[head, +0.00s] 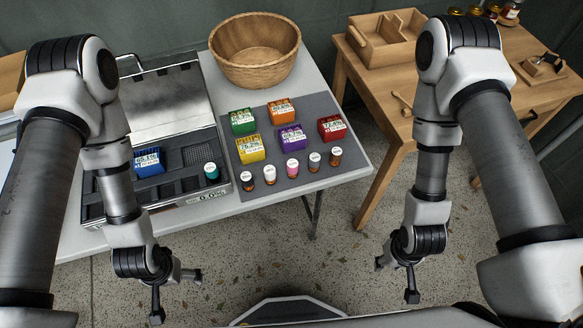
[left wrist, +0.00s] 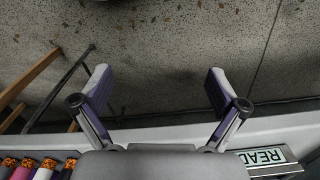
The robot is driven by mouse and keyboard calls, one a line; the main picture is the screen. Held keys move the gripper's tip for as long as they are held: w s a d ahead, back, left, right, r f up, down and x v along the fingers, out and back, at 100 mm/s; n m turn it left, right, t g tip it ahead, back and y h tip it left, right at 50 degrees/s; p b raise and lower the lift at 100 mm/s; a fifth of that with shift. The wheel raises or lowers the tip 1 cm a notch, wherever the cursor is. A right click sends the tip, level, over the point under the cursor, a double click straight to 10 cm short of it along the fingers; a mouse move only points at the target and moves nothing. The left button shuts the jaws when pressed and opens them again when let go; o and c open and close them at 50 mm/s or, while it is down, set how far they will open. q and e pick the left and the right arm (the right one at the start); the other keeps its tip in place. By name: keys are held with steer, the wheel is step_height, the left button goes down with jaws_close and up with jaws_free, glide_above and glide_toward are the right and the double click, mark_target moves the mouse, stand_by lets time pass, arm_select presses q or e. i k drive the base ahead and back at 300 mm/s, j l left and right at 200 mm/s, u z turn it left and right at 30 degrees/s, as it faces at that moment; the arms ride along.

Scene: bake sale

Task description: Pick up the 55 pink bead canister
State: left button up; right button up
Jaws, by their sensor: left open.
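The pink bead canister (head: 292,168) stands upright with a white lid in the middle of a front row of small canisters on a dark mat, its number too small to read. In the left wrist view a pink canister (left wrist: 25,172) shows at the lower left edge, partly cut off. My left gripper (head: 177,294) is open and empty, in front of the table and to the left of the canister; its parted fingers show in the left wrist view (left wrist: 157,89). My right gripper (head: 396,280) looks open and empty, to the right over the floor.
Other canisters flank it, including a dark one (head: 247,181) and a white one (head: 270,174). Colored boxes stand behind, including a purple box (head: 291,138). An open metal case (head: 220,140) lies left, a wicker basket (head: 254,75) at the back. A wooden table (head: 375,80) stands right.

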mark_target(293, 165)
steer(key=k+l, duration=0.1)
steer(key=l, duration=1)
steer(key=k+l, duration=0.15)
steer(key=l, duration=0.4)
steer(key=k+l, duration=0.1)
steer(key=l, duration=0.4)
